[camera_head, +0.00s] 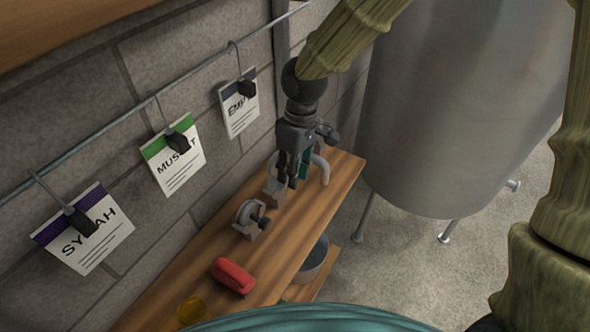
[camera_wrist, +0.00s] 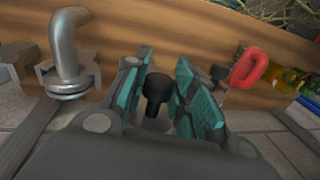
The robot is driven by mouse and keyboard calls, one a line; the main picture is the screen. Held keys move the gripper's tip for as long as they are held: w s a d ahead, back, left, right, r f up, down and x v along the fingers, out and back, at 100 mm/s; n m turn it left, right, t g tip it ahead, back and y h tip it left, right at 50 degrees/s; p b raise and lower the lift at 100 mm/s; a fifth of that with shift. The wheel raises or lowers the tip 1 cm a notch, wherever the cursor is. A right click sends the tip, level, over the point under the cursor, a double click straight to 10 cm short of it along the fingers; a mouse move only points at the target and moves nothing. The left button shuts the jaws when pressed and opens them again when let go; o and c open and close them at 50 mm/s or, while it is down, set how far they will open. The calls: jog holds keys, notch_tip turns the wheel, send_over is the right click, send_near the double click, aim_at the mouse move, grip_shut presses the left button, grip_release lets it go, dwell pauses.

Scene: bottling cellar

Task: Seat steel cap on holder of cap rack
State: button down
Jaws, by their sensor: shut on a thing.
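My gripper (camera_head: 290,183) hangs over the far part of the wooden shelf. In the wrist view its teal-padded jaws (camera_wrist: 168,98) are shut on a dark thing with a round black knob (camera_wrist: 155,88). Most of that thing is hidden, and I cannot tell whether it is the steel cap. A grey block (camera_head: 273,192) and a grey holder with a round steel disc and dark knob (camera_head: 250,214) stand on the shelf below my gripper. A bent steel pipe (camera_head: 321,170) rises beside it; the pipe also shows in the wrist view (camera_wrist: 66,50), at left, by grey blocks.
A red thing (camera_head: 233,275) and a yellow round thing (camera_head: 191,310) lie nearer on the wooden shelf (camera_head: 290,240). A dark bucket (camera_head: 314,262) stands below the edge. Label cards (camera_head: 178,158) hang on the wall. A large steel tank (camera_head: 450,110) stands at right.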

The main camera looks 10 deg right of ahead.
jog(key=shift+f+b, duration=0.95)
jog(key=shift+f, duration=1.75)
jog(key=shift+f, duration=0.55)
jog(key=c, duration=1.1)
grip_release()
notch_tip(320, 180, up, 12)
jog(key=w+d, duration=0.1)
jog(key=shift+d, duration=0.25)
jog(key=shift+w+f, duration=0.1)
